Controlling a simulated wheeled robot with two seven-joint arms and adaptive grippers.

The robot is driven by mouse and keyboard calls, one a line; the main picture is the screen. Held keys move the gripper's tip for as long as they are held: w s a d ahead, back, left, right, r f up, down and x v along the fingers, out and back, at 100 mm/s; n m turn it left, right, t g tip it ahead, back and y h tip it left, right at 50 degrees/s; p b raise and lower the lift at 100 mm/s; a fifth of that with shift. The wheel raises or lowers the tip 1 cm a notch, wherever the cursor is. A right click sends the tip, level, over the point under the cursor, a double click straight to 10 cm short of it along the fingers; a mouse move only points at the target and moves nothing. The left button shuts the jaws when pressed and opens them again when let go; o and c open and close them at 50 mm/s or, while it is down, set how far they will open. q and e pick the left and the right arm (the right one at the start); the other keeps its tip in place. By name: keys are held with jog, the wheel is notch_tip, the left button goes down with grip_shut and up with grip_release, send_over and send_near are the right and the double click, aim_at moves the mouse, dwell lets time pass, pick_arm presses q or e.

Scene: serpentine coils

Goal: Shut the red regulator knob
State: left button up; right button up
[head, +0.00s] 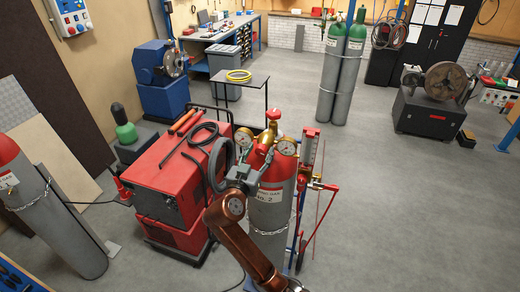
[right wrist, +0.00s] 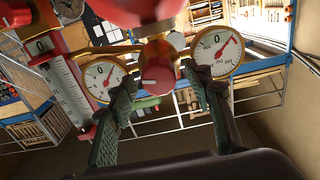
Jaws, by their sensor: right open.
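The red regulator knob (right wrist: 157,76), a round red cap with a pale mark, sits between two white-faced gauges (right wrist: 103,79) in the right wrist view. My right gripper (right wrist: 160,84) is open, with one green-padded finger on each side of the knob. Small gaps seem to show between fingers and knob; contact cannot be told. In the head view my right gripper (head: 256,162) is at the regulator on top of the grey gas cylinder (head: 270,212) with a red shoulder, and it largely hides the knob there. My left gripper is not in view.
A red valve handwheel (head: 273,114) sits just above the regulator. A red welding machine (head: 165,180) with a dark hose (head: 215,165) stands close on the left. A flowmeter tube (head: 308,150) is close on the right. Open floor (head: 400,210) lies further right.

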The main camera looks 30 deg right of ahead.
jog(key=shift+c, duration=0.2)
jog(key=shift+d, duration=0.1)
jog(key=c, duration=1.1)
jog(key=shift+n, duration=0.3)
jog(key=n, duration=0.3)
jog(key=shift+w, duration=0.1)
jog(key=n, duration=0.6)
jog(key=shift+n, duration=0.4)
jog(key=n, duration=0.5)
jog(key=shift+w+a+f, duration=0.1)
jog(key=shift+a+f, duration=0.05)
jog(key=shift+a, duration=0.05)
jog(key=n, duration=0.5)
jog(key=shift+n, duration=0.3)
jog(key=shift+f, duration=0.1)
